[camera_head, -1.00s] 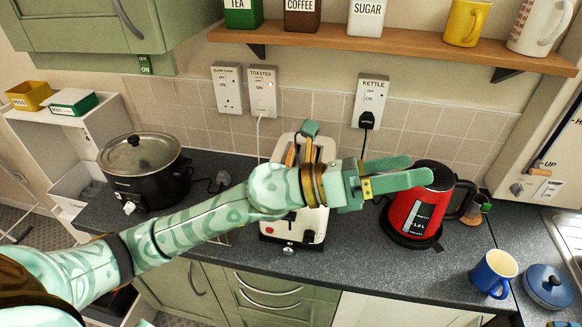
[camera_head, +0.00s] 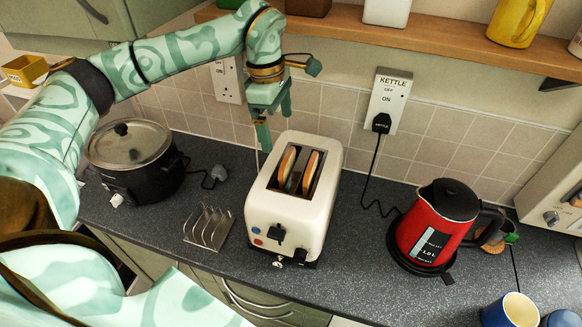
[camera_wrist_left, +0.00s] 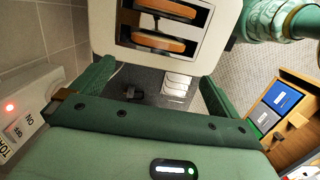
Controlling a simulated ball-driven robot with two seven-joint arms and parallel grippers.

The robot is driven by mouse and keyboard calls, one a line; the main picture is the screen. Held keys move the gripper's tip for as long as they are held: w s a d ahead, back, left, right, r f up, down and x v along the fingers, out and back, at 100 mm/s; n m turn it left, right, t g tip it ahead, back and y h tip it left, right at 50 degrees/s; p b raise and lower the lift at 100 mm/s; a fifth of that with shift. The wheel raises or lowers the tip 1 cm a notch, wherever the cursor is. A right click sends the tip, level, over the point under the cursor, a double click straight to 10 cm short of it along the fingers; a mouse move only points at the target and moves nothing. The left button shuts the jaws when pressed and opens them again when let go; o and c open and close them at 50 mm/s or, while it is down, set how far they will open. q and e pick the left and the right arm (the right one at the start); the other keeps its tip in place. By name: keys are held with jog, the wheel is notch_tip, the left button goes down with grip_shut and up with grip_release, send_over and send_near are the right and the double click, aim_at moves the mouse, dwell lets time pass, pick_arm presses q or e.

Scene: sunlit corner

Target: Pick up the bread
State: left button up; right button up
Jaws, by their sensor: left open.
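Two slices of bread stand side by side in the slots of the cream toaster (camera_head: 262,205), their top edges showing. The left slice (camera_head: 286,166) and the right slice (camera_head: 310,172) also appear at the top of the left wrist view (camera_wrist_left: 165,8), (camera_wrist_left: 158,43). My left gripper (camera_head: 275,120) is behind and above the toaster, near the wall, fingers pointing down. It is open and empty, with its fingers apart in the left wrist view (camera_wrist_left: 156,72). It does not hold the bread. My right gripper is not in view.
A metal toast rack (camera_head: 210,228) stands left of the toaster. A black slow cooker (camera_head: 140,178) is farther left. A red kettle (camera_head: 435,228) stands right. A wooden shelf (camera_head: 440,38) runs above. The counter between toaster and kettle is mostly clear.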

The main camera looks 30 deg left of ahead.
pick_arm(q)
send_over(286, 155)
jog(key=s+a, duration=0.1)
notch_tip(286, 155, down, 4)
jog(key=f, duration=0.2)
jog(key=d+f, duration=0.1)
jog(key=f, duration=0.2)
jog(key=w+f, duration=0.1)
jog(key=f, duration=0.2)
jog(key=shift+d+f, duration=0.1)
jog(key=shift+d, duration=0.05)
jog(key=shift+f, duration=0.25)
jog(key=shift+s, duration=0.1)
jog(key=c, duration=0.6)
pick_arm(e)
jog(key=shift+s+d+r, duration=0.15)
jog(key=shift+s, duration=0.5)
